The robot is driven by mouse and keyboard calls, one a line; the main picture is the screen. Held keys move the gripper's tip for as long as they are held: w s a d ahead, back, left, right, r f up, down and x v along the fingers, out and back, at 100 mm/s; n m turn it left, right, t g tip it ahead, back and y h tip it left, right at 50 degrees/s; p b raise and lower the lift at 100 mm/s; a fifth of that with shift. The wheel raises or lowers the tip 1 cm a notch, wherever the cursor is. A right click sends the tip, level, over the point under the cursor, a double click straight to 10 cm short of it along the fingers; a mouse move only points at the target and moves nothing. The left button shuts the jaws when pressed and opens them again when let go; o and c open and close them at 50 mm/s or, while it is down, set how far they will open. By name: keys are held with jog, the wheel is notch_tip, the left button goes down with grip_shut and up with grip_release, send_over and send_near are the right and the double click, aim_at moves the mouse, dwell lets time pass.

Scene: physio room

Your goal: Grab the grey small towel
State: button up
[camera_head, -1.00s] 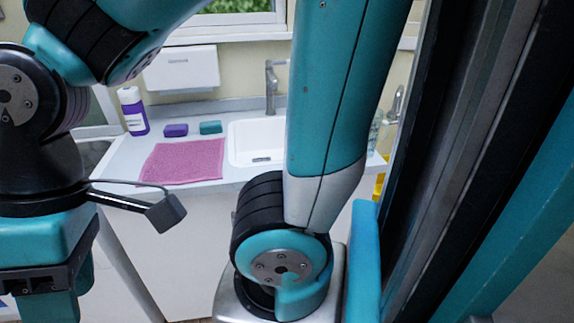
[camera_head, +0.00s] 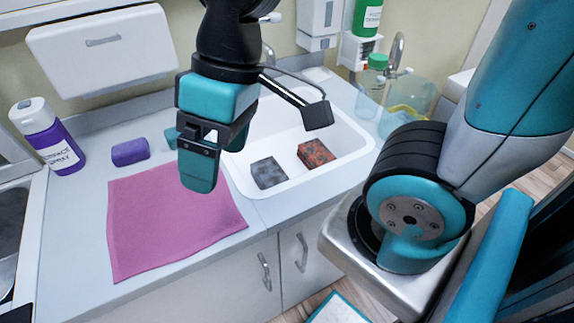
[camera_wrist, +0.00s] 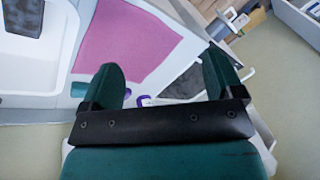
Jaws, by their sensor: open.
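A small dark grey mottled block (camera_head: 268,172), perhaps the folded grey towel, lies on the floor of the white sink (camera_head: 335,130). It also shows in the wrist view (camera_wrist: 26,17) at the top left, partly cut off. My gripper (camera_head: 200,172) hangs above the right part of the pink cloth (camera_head: 165,225), left of the sink and apart from the grey block. In the wrist view my gripper's two fingers (camera_wrist: 162,72) stand wide apart with nothing between them.
A rust-red mottled block (camera_head: 315,153) lies beside the grey one in the sink. A purple roll (camera_head: 130,152), a teal item partly behind my gripper (camera_head: 171,138) and a purple spray bottle (camera_head: 50,137) stand on the counter. A clear jug (camera_head: 405,103) is right of the sink.

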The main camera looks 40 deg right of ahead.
jog(key=shift+o, duration=0.8)
jog(key=w+d+f+m+h, duration=0.1)
jog(key=w+d+f+m, duration=0.1)
jog(key=w, duration=0.4)
jog(key=w+d+f+m, duration=0.2)
jog(key=w+d+f, duration=0.1)
jog(key=w+d, duration=0.2)
jog(key=shift+w+d+f+g+h, duration=0.3)
jog(key=shift+w+f+g+h, duration=0.1)
jog(key=shift+w, duration=0.1)
jog(key=m+g+h, duration=0.1)
jog(key=m+g, duration=0.1)
jog(key=m, duration=0.2)
send_over(271, 175)
jog(key=w+a, duration=0.2)
jog(key=w, duration=0.1)
notch_tip(271, 175, down, 8)
jog(key=d+f+m, duration=0.2)
jog(key=d+f, duration=0.1)
jog(key=f, duration=0.1)
jog(key=x, duration=0.3)
jog(key=p+x, duration=0.1)
jog(key=x, duration=0.7)
jog(key=shift+w+d+f+p, duration=0.15)
jog(key=shift+d+f+p, duration=0.1)
jog(key=shift+p, duration=0.1)
jog(key=shift+p+x, duration=0.65)
jog(key=shift+x, duration=2.2)
jog(key=shift+w+d, duration=0.1)
jog(key=c, duration=0.9)
